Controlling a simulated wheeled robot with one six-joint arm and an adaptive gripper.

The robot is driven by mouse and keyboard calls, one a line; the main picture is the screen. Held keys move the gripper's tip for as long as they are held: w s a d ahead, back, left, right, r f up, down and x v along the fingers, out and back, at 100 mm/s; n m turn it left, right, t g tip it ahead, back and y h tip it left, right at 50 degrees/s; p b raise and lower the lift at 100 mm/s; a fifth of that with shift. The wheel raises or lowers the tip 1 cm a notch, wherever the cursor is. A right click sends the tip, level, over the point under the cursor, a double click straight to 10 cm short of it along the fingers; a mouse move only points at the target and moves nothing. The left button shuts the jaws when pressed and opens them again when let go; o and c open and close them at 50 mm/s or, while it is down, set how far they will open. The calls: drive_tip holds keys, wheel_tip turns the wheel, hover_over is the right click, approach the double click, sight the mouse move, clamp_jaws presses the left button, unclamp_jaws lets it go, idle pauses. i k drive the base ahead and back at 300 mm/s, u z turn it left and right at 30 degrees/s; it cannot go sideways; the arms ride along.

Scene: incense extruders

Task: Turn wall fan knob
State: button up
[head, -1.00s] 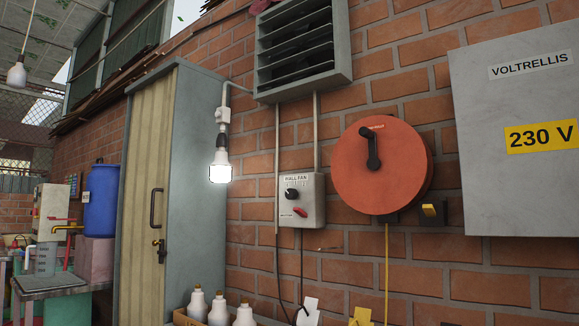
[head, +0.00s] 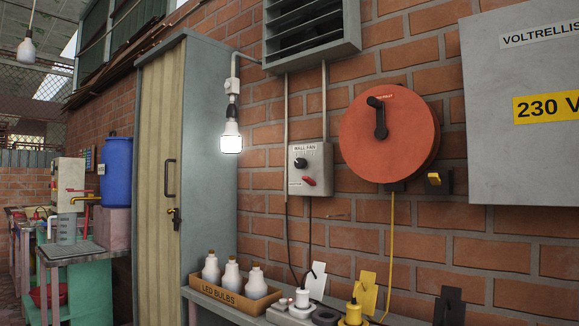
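The wall fan control box (head: 309,169) is a grey box on the brick wall, right of centre, labelled WALL FAN. Its black knob (head: 300,162) sits in the upper part of the face, and a red switch (head: 309,181) is below it. The louvred fan vent (head: 311,35) is above, joined to the box by two conduits. My gripper is not in view, and nothing touches the knob.
A shelf below holds an LED BULBS box (head: 235,302), a power strip (head: 290,313) and a yellow plug (head: 353,313). A red cable reel (head: 385,133) is right of the box. A lit bulb (head: 231,144) hangs left, beside a tall cabinet (head: 190,190).

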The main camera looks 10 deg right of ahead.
sight(299, 163)
drive_tip(key=z, duration=0.2)
drive_tip(key=k, duration=0.25)
drive_tip(key=u, duration=0.9)
drive_tip(key=i, duration=0.7)
drive_tip(key=u, duration=0.05)
